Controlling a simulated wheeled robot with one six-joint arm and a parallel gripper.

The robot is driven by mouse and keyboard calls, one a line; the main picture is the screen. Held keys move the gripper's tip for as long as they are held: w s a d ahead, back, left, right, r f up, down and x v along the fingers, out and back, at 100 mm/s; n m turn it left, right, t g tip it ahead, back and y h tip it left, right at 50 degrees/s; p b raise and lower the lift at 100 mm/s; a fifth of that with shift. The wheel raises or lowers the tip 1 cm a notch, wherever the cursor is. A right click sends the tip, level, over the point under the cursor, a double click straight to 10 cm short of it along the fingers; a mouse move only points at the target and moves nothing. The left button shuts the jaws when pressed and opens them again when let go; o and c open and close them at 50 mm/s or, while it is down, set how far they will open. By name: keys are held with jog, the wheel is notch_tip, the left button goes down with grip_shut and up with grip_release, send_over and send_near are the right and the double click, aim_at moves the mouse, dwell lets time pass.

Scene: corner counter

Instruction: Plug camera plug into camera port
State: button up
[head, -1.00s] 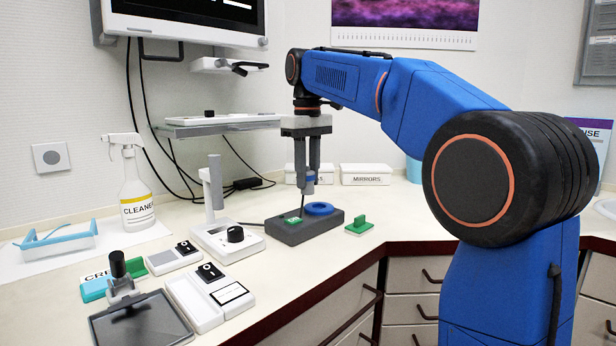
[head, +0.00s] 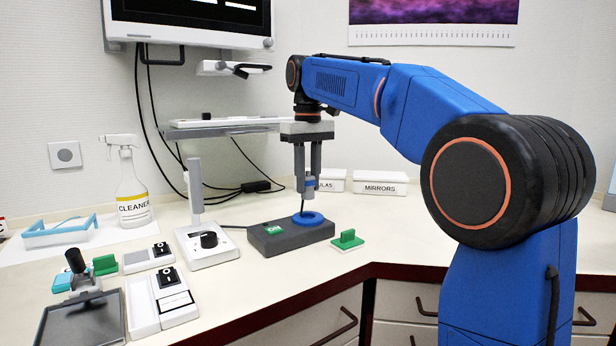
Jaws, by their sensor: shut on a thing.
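My gripper (head: 308,188) points straight down and is shut on a small blue plug (head: 309,183). A thin dark stem hangs below the plug. The plug is above a dark grey block (head: 285,242) on the counter. The block has a blue ring-shaped port (head: 308,219) on its right part and a green marked spot (head: 273,230) on its left part. The stem's lower end appears over the blue ring's back edge. I cannot tell whether it touches the ring. The task's names are not readable on these parts.
Behind are a black cable box (head: 256,186) and a white MIRRORS box (head: 372,183). The counter's front edge is near.

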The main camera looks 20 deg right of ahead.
aim_at(308, 196)
jog(key=shift+f, duration=2.25)
jog(key=shift+f, duration=0.65)
dwell(1.0)
jog(key=o, duration=1.2)
jog(key=shift+c, duration=0.2)
